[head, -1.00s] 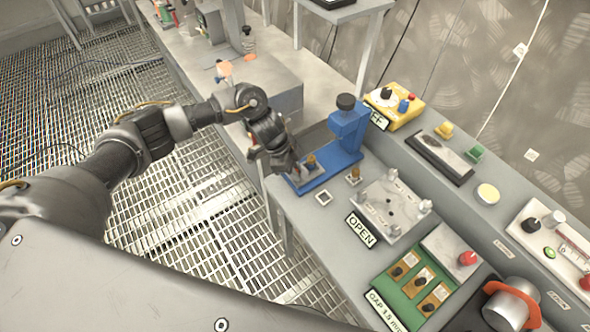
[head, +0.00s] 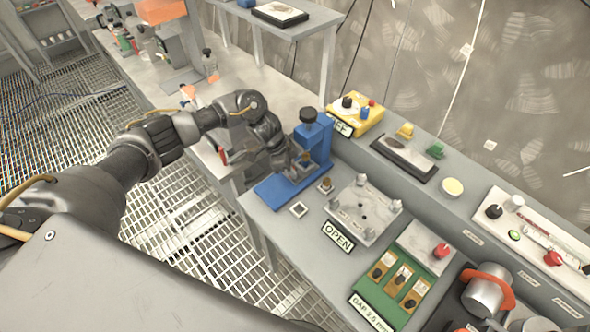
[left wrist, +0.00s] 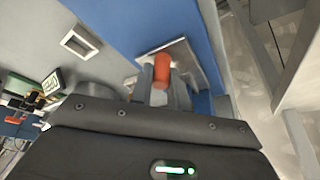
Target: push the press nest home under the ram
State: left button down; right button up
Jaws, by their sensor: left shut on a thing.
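The blue press (head: 318,140) stands on the bench with a black knob on top of its ram. The press nest (head: 296,172) is a small grey plate on the press's long blue base, close to the column, with a brass-coloured part upright on it. My left gripper (head: 286,164) is shut on the nest at its near side. In the left wrist view, the nest (left wrist: 182,57) shows as a silver plate with an orange cylinder (left wrist: 162,68) just ahead of the fingers (left wrist: 152,92). The exact grip is partly hidden. My right gripper is not in view.
A grey fixture plate (head: 362,212) with posts, an OPEN sign (head: 338,237) and a green gauge panel (head: 398,285) stand right of the press. A small square frame (head: 298,209) lies beside its base. A yellow control box (head: 357,118) stands behind. The base's front end is bare.

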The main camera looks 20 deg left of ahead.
pick_arm(q)
jog(key=c, duration=1.3)
grip_release()
jog(key=shift+w, duration=0.1)
jog(key=shift+c, duration=0.2)
jog(key=shift+r, duration=0.1)
jog(key=shift+a+r, duration=0.15)
jog(key=shift+r, duration=0.15)
jog(key=b+v, duration=0.1)
jog(key=v, duration=0.9)
jog(key=shift+b, duration=0.3)
